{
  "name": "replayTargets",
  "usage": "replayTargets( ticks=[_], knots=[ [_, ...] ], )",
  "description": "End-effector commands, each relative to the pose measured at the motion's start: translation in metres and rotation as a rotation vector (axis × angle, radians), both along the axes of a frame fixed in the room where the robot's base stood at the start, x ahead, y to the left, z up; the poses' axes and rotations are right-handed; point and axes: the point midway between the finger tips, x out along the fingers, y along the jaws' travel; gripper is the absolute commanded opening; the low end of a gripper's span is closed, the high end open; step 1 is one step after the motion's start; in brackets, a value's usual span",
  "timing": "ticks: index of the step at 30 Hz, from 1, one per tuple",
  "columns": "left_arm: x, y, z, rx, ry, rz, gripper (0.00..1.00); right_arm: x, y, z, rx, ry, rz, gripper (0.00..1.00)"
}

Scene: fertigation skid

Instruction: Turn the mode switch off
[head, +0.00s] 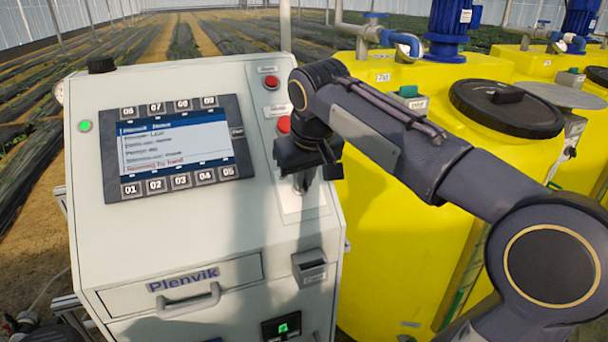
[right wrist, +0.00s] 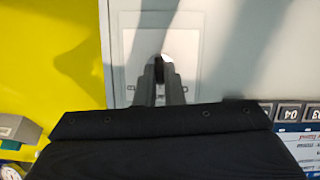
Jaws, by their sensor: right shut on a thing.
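The mode switch shows in the right wrist view as a small dark knob (right wrist: 166,71) on a pale rectangular plate (right wrist: 188,45). In the head view its plate (head: 308,206) is on the right side of the white control cabinet (head: 200,240), and my gripper hides the knob. My right gripper (head: 303,184) is shut on the knob; its two fingers (right wrist: 160,75) stand on either side of it in the right wrist view. The knob's exact pointing direction cannot be told. My left gripper is not in view.
A screen (head: 175,145) with numbered keys is on the cabinet's left, its bottom line in red. Two red buttons (head: 271,83) (head: 284,124) sit above the switch, and a small grey holder (head: 311,268) below it. Yellow tanks (head: 390,240) stand close on the right.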

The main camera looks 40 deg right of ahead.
Motion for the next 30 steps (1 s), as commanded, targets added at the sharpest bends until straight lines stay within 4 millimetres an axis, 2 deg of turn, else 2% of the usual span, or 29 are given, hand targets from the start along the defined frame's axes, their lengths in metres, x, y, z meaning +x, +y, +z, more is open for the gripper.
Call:
replayTargets(
  ticks=[18,30],
  knots=[
    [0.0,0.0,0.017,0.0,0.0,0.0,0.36,0.0,0.005,0.0,-0.315,0.101,0.367,0.0],
    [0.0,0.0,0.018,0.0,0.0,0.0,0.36,0.0,0.006,-0.001,-0.435,0.137,0.504,0.0]
  ],
)
